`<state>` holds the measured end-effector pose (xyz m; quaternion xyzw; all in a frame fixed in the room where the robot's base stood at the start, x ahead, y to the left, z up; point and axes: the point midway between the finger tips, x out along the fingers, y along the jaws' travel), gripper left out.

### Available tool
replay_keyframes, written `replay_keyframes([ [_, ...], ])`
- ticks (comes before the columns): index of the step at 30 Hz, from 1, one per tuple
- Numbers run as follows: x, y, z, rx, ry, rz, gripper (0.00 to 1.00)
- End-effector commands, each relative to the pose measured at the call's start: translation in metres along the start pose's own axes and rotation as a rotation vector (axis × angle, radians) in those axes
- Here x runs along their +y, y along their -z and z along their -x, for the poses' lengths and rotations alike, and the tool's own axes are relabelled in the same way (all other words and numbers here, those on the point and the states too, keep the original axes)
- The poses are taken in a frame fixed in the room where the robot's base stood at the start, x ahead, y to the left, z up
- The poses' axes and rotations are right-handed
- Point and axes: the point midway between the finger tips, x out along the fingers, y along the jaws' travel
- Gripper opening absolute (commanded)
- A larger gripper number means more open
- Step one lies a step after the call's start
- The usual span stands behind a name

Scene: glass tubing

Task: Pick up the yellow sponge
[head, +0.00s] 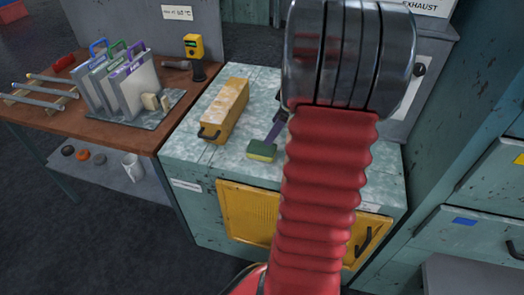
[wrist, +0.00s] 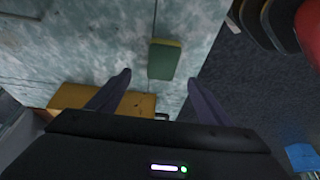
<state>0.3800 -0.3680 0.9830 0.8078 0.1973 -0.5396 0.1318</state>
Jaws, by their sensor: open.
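The yellow sponge (head: 262,151) has a green top and lies on the pale, mottled counter top near its front edge. In the wrist view the sponge (wrist: 165,60) shows mostly its green face, with a thin yellow side. My gripper (wrist: 160,82) is open and empty, its two dark fingers spread apart. The sponge appears just beyond the fingertips, roughly between them in the picture. In the head view one purple finger (head: 276,130) shows just above and to the right of the sponge; my arm hides the rest of the gripper.
A yellow box with a dark handle (head: 227,108) stands left of the sponge, close by. A wooden bench (head: 90,120) farther left holds upright panels (head: 125,85) and glass tubes (head: 40,90). A grey appliance (head: 425,80) stands at right.

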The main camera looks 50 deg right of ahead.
Motion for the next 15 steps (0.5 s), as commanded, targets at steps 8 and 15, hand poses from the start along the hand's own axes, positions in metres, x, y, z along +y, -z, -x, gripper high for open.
replay_keyframes([
  [8, -0.001, 0.0, -0.04, 0.0, 0.002, 0.0, 0.73],
  [15, -0.001, 0.0, -0.046, -0.001, -0.001, 0.0, 0.73],
])
